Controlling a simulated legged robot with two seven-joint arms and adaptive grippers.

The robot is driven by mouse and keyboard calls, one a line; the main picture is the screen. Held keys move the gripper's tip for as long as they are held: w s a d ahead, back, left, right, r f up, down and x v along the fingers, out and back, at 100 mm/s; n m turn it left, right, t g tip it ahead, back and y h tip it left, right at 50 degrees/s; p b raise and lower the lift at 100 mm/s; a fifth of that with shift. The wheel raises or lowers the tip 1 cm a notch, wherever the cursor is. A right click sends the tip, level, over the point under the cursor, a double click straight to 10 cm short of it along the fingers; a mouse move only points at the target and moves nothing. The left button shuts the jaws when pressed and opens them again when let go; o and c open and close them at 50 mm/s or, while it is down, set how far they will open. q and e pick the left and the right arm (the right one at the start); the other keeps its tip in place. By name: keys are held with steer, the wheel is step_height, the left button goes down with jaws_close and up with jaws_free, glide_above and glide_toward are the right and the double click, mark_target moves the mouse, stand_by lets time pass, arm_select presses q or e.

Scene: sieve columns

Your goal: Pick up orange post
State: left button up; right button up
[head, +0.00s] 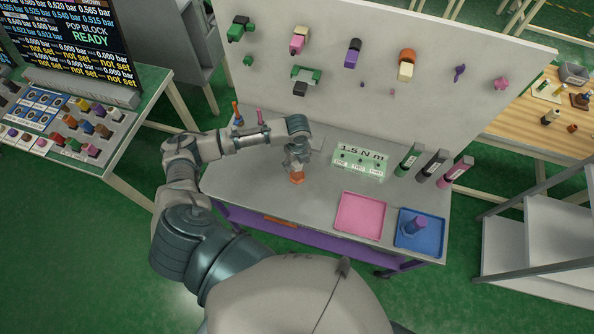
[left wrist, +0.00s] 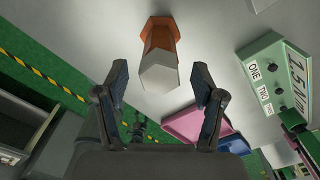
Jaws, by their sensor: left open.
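The orange post (head: 297,177) stands on the grey workbench, directly below my left gripper (head: 296,160). In the left wrist view the orange post (left wrist: 160,36) shows an orange six-sided body and a pale grey end facing the camera. My left gripper (left wrist: 160,82) is open, with one finger on each side of the line to the post. The post appears just beyond the fingertips, and no contact is visible. In the head view the gripper hides part of the post. My right gripper is not in view.
A green torque box (head: 360,162) stands right of the post. A pink tray (head: 342,228) and a blue tray (head: 437,239) holding a purple piece (head: 415,226) lie at the front right. A pegboard (head: 330,100) with coloured tools rises behind. Bare bench surrounds the post.

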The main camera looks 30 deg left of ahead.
mark_target(298, 172)
arm_select(q)
steer(key=shift+w+d+f, duration=0.1)
steer(key=shift+d+f, duration=0.15)
steer(key=shift+f, duration=0.4)
steer(key=shift+d+f, duration=0.15)
steer(key=shift+f, duration=0.3)
steer(key=f, duration=0.2)
steer(key=a+f, duration=0.1)
steer(key=f, duration=0.2)
steer(key=shift+a+p, duration=0.2)
steer(key=shift+p, duration=0.15)
steer(key=shift+d, duration=0.2)
steer(key=shift+d+r, duration=0.1)
steer(key=shift+d, duration=0.1)
steer(key=c, duration=0.4)
steer(key=shift+d, duration=0.2)
steer(key=c, duration=0.8)
jaws_close()
steer(key=shift+a, duration=0.15)
